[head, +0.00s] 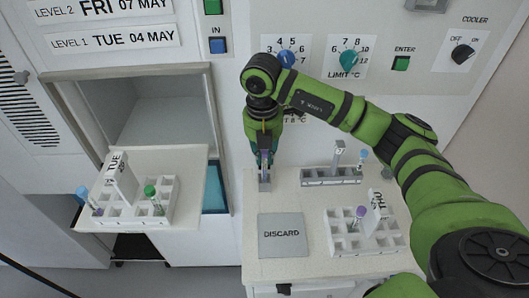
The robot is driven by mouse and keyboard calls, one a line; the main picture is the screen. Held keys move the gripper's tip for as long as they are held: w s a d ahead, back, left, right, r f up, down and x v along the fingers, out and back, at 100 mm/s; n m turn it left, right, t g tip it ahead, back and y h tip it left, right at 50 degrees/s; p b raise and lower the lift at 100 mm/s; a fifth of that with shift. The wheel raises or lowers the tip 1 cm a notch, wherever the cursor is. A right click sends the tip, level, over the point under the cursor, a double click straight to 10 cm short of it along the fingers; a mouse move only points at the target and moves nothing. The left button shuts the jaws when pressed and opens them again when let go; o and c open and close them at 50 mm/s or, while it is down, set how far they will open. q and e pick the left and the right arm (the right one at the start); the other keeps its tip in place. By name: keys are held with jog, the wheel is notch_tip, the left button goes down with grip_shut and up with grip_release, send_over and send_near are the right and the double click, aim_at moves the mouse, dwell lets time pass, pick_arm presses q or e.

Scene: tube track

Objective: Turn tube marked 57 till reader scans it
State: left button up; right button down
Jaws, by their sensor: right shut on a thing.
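My right gripper (264,158) points down over the back left of the white bench. It is shut on what seems to be a tube, mostly hidden between the fingers. A small grey block (264,184) stands right below the fingertips; I cannot tell whether it is the reader. A grey post (338,154) rises from a grey rack (318,176) to the right. A blue-capped tube (363,155) stands by that rack's right end. No number 57 is readable on any tube. My left gripper is not in view.
A grey DISCARD pad (283,250) lies at the bench's front left. A white THU rack (377,243) holds a purple-capped tube (360,212). On the left, a pulled-out shelf (192,165) bears a TUE rack (127,217) with a green-capped tube (150,191).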

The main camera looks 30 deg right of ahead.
jog(key=shift+f+b, duration=0.3)
jog(key=shift+f, duration=0.2)
jog(key=c, duration=1.1)
grip_release()
jog(key=shift+r, duration=0.1)
notch_tip(320, 180, up, 7)
jog(key=shift+a+r, duration=0.15)
jog(key=shift+r, duration=0.05)
jog(key=shift+s+f, duration=0.1)
